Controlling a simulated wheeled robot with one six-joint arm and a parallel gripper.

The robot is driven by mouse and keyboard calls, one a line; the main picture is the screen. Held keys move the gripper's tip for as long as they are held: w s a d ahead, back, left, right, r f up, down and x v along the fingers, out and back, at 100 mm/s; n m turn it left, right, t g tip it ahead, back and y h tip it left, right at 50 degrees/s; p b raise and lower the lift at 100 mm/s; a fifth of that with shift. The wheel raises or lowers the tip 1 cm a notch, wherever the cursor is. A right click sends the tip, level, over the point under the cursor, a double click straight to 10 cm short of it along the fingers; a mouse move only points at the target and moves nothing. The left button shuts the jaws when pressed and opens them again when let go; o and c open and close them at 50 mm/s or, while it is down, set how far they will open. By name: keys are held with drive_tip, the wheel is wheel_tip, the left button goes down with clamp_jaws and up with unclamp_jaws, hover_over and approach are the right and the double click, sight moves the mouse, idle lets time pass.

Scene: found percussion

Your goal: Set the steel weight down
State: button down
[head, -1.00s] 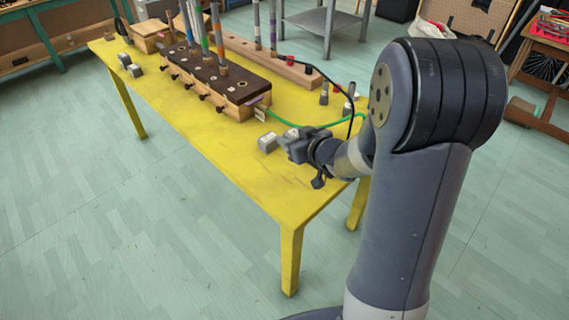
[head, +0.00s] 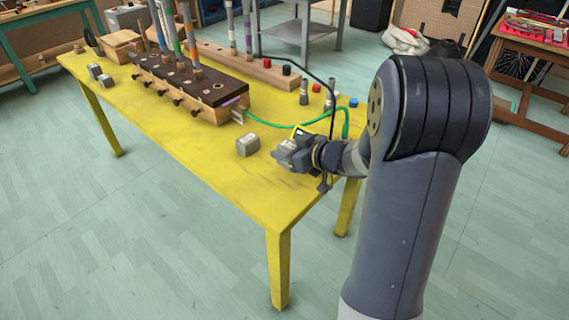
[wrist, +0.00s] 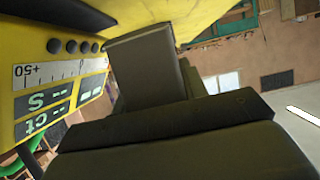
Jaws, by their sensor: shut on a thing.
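My gripper (head: 286,153) is over the near right part of the yellow table, shut on a grey steel weight.
The yellow table (head: 215,170) has free room in front and left of the gripper. A wooden box with a dark top (head: 190,80) and upright rods stands behind. A green cable (head: 272,124) runs behind the gripper. Small grey blocks (head: 95,72) sit far left.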

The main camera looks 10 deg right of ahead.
drive_tip(key=shift+f+b, duration=0.65)
drive_tip(key=shift+f, duration=1.1)
drive_tip(key=shift+f, duration=0.15)
drive_tip(key=c, duration=0.8)
unclamp_jaws()
drive_tip(key=shift+f, duration=0.1)
drive_tip(key=shift+s+d+r, duration=0.15)
drive_tip(key=shift+r, duration=0.15)
drive_tip(key=p+v, duration=0.2)
drive_tip(key=v, duration=0.9)
drive_tip(key=shift+s+d+p, duration=0.15)
drive_tip(key=shift+s+p, duration=0.15)
